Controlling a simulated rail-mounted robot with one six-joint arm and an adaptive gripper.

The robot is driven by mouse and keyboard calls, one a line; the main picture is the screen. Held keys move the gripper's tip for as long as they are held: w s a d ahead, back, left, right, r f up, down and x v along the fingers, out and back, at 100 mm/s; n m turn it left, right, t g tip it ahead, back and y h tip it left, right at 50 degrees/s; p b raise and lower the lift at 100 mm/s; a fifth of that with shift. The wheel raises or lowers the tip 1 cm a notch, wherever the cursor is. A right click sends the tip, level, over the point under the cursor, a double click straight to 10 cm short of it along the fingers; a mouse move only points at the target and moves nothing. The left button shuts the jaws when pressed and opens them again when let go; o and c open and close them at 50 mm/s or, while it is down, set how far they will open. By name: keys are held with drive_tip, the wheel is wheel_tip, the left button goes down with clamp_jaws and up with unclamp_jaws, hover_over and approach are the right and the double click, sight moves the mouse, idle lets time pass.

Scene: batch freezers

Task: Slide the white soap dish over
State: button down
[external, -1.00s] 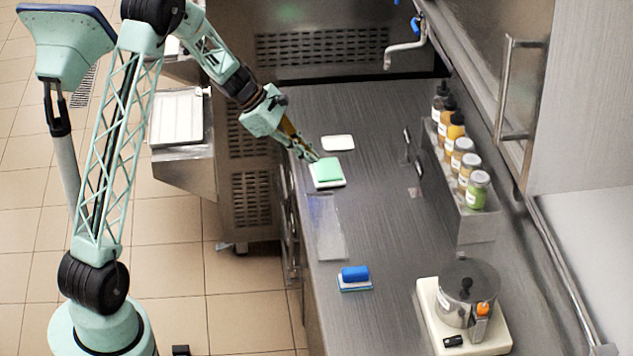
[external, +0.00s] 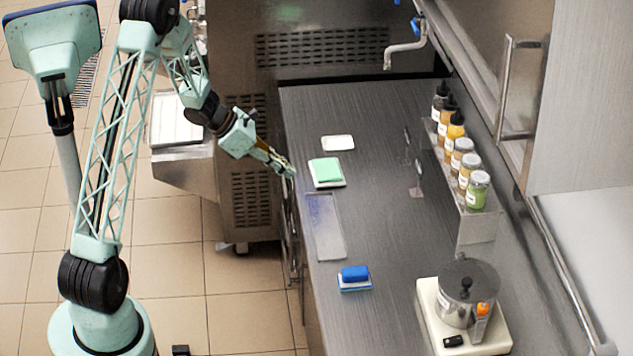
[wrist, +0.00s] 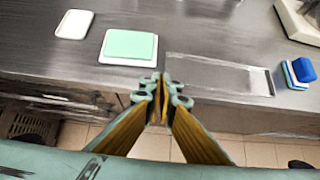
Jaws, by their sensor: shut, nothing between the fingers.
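A small empty white dish (external: 338,143) lies flat on the steel counter; it also shows at the upper left of the wrist view (wrist: 75,24). Nearer the camera, a green sponge (external: 326,169) rests on a second white dish (external: 334,185); in the wrist view this pair (wrist: 129,45) lies just left of and beyond my fingertips. I cannot tell from looks alone which one is the soap dish. My gripper (external: 291,172) is shut and empty at the counter's left edge, apart from both dishes. Its fingertips (wrist: 160,97) meet in the wrist view.
A shallow clear tray (external: 325,228) lies nearer the camera, then a blue sponge (external: 354,273) on a small base. A rack of bottles and jars (external: 478,225) runs along the right. A scale with a steel pot (external: 466,290) stands at front right.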

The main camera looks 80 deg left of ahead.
drive_tip(key=s+a+r+n+y, duration=0.1)
drive_tip(key=s+a+r, duration=0.1)
drive_tip(key=s+a, duration=0.2)
drive_tip(key=shift+s+a+r, duration=0.2)
drive_tip(key=shift+s+a, duration=0.1)
drive_tip(key=shift+s, duration=0.15)
drive_tip(key=b, duration=0.2)
approach(315, 177)
wheel_tip(315, 177, down, 4)
drive_tip(key=shift+w+a+f, duration=0.1)
drive_tip(key=shift+w, duration=0.45)
drive_tip(key=shift+w+a+f, duration=0.1)
drive_tip(key=shift+w+a, duration=0.05)
drive_tip(key=shift+w, duration=0.4)
drive_tip(key=shift+w+a, duration=0.1)
drive_tip(key=shift+w, duration=0.85)
drive_tip(key=w, duration=0.4)
drive_tip(key=w+a, duration=0.1)
drive_tip(key=w, duration=0.7)
drive_tip(key=shift+w+a, duration=0.15)
drive_tip(key=shift+a, duration=0.05)
